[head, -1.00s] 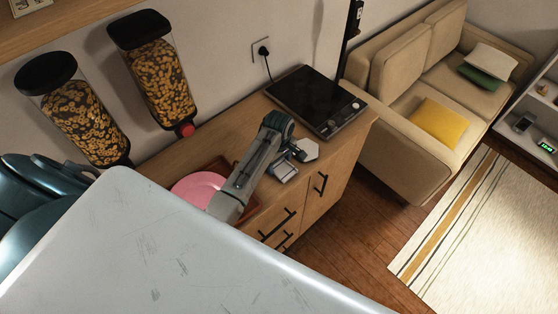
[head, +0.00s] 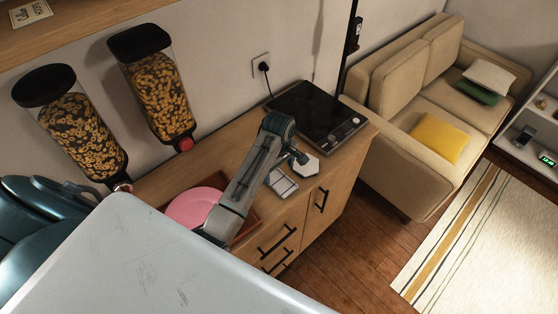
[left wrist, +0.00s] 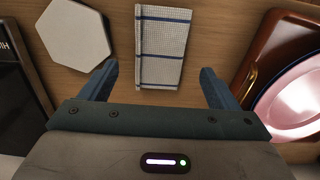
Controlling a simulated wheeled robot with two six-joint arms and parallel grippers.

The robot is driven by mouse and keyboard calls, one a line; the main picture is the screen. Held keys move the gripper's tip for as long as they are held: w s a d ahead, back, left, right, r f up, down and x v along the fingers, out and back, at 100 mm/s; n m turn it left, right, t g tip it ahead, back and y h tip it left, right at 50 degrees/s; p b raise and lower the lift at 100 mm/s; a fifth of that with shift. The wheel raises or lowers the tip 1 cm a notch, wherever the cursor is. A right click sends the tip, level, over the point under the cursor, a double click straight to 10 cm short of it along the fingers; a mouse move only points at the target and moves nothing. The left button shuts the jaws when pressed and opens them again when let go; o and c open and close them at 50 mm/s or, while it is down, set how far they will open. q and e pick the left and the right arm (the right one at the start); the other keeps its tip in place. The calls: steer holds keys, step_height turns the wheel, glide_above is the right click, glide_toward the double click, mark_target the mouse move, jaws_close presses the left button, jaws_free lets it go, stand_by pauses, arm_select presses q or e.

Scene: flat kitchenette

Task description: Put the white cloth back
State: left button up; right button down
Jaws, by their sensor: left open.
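The white cloth (head: 282,182) lies folded flat on the wooden counter, beside the pink plate's tray. In the left wrist view the cloth (left wrist: 164,48) is white with dark blue lines. It lies ahead of and between the spread fingers of my left gripper (left wrist: 159,74), which is open and empty. In the head view my left gripper (head: 297,157) hangs over the counter close to the cloth, partly hidden by its own arm. My right gripper does not show.
A pale hexagonal slab (head: 306,167) lies right of the cloth, and a black cooktop (head: 305,108) behind it. A pink plate (head: 192,208) sits in a brown tray (head: 247,226) on the left. Two cereal dispensers (head: 160,85) hang on the wall. Drawers face the front.

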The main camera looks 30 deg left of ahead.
mark_target(279, 179)
arm_select(q)
step_height(279, 179, up, 4)
steer(key=shift+f+b, duration=0.1)
steer(key=shift+b, duration=0.5)
steer(key=shift+r+p, duration=1.25)
steer(key=shift+r, duration=0.5)
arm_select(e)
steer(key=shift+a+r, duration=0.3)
arm_select(q)
steer(key=shift+f, duration=0.15)
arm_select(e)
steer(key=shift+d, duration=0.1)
